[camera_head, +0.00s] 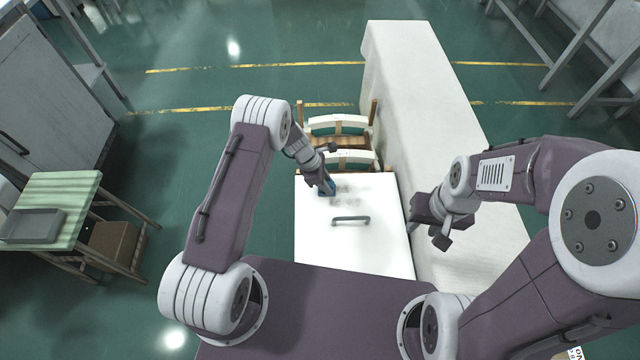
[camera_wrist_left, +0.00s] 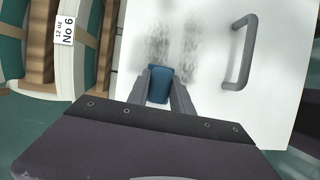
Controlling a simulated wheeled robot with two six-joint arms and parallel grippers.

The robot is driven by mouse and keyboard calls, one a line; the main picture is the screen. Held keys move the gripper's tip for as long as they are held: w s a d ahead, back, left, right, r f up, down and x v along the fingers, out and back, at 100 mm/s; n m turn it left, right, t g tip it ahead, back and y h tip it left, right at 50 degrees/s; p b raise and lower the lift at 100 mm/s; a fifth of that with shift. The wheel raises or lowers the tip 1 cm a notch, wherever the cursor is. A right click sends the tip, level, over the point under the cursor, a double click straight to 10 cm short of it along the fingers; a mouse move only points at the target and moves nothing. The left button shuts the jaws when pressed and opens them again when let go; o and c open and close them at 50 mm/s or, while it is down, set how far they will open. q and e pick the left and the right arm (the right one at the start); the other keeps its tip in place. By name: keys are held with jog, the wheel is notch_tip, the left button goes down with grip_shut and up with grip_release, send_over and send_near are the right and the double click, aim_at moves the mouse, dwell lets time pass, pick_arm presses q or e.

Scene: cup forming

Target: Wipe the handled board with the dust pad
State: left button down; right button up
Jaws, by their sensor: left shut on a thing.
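The handled board (camera_head: 378,245) is a white panel in front of me with a grey bar handle (camera_head: 351,220) near its middle. The handle also shows in the left wrist view (camera_wrist_left: 240,52). Grey dust smudges (camera_wrist_left: 175,40) mark the board beside the handle. My left gripper (camera_head: 329,190) is over the board's far left part, shut on the blue dust pad (camera_wrist_left: 160,84). The pad appears at or just above the board; contact is hard to tell. My right gripper (camera_head: 426,222) hangs right of the board, apart from it; its finger gap is unclear.
A long white bench or block (camera_head: 425,90) runs along the board's right side. A striped table (camera_head: 60,195) with a grey tray stands far left. Green floor is free between.

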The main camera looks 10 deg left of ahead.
pick_arm(q)
jog(key=shift+w+d, duration=0.2)
jog(key=shift+d, duration=0.7)
jog(key=shift+w+d, duration=0.15)
jog(key=shift+d, duration=0.75)
jog(key=shift+w+d+f+b, duration=0.1)
jog(key=shift+w+d+b, duration=0.05)
jog(key=shift+d, duration=0.7)
jog(key=shift+w+d+b, duration=0.15)
jog(key=shift+d, duration=0.65)
jog(key=shift+w+d+b, duration=0.2)
jog(key=shift+d, duration=0.7)
jog(key=shift+w+d+b, duration=0.15)
jog(key=shift+d, duration=0.7)
jog(key=shift+w+d+b, duration=0.15)
jog(key=shift+d+b, duration=0.15)
jog(key=shift+d, duration=0.3)
jog(key=shift+w+d+b, duration=0.15)
jog(key=shift+d+b, duration=0.1)
jog(key=shift+d, duration=0.35)
jog(key=shift+w+d, duration=0.1)
jog(key=shift+d, duration=0.35)
jog(key=shift+r, duration=0.2)
notch_tip(320, 180, up, 6)
jog(key=p, duration=0.4)
jog(key=shift+p, duration=0.3)
jog(key=shift+r, duration=0.1)
